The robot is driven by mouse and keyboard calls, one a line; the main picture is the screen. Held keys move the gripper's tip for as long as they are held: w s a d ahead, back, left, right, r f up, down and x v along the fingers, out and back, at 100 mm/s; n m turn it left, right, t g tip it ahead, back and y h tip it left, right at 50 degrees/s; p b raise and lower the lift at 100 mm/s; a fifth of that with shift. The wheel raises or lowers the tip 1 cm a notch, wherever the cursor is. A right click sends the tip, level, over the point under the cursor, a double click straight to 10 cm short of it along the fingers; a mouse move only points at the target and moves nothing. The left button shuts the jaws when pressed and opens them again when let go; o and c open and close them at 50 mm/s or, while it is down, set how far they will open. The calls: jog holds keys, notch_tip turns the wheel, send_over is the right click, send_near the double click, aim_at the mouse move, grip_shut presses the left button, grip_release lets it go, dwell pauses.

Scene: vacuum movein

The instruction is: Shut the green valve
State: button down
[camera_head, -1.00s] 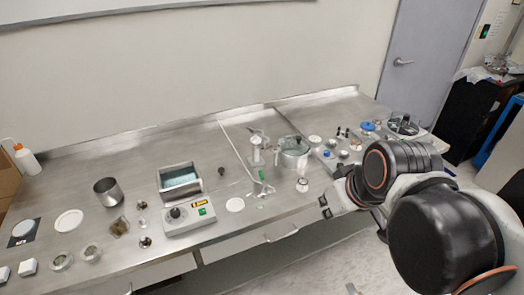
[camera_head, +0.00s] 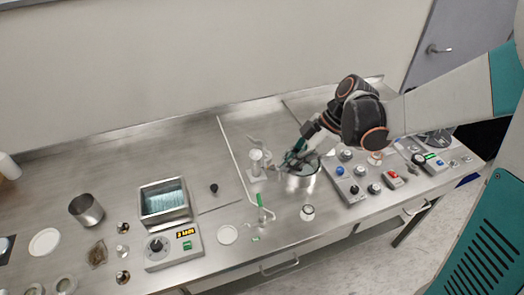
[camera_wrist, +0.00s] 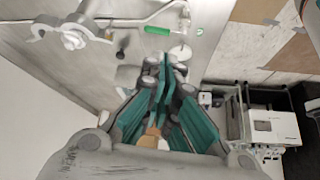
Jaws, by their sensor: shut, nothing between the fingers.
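The green valve handle (camera_head: 261,200) sits on a thin pipe near the front middle of the steel bench. In the wrist view the green handle (camera_wrist: 157,30) lies beyond my fingertips, with a visible gap. My gripper (camera_head: 290,160) is above the bench, behind and to the right of the valve, by the rim of a round metal vessel (camera_head: 304,181). Its teal fingers (camera_wrist: 165,66) are together and hold nothing. It does not touch the valve. Whether it touches the vessel or the white fitting beside it I cannot tell.
A white upright fitting (camera_head: 257,163) stands just left of my gripper. A small capped jar (camera_head: 307,212) and a white dish (camera_head: 228,235) flank the valve. A control box (camera_head: 173,247) stands left and a knob panel (camera_head: 360,180) right.

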aim_at(260, 200)
jog(key=shift+n, duration=0.4)
jog(key=b+x, duration=0.1)
jog(key=x, duration=0.3)
jog(key=b+x, duration=0.1)
jog(key=x, duration=0.4)
jog(key=b+x, duration=0.2)
jog(key=x, duration=0.3)
jog(key=shift+w+a+f, duration=0.1)
jog(key=shift+w+a, duration=0.05)
jog(key=shift+w, duration=0.25)
jog(key=shift+s+a+f+b, duration=0.15)
jog(key=shift+a+f+b, duration=0.3)
jog(key=shift+a+b, duration=0.3)
jog(key=shift+d+r, duration=0.15)
jog(key=shift+d, duration=0.2)
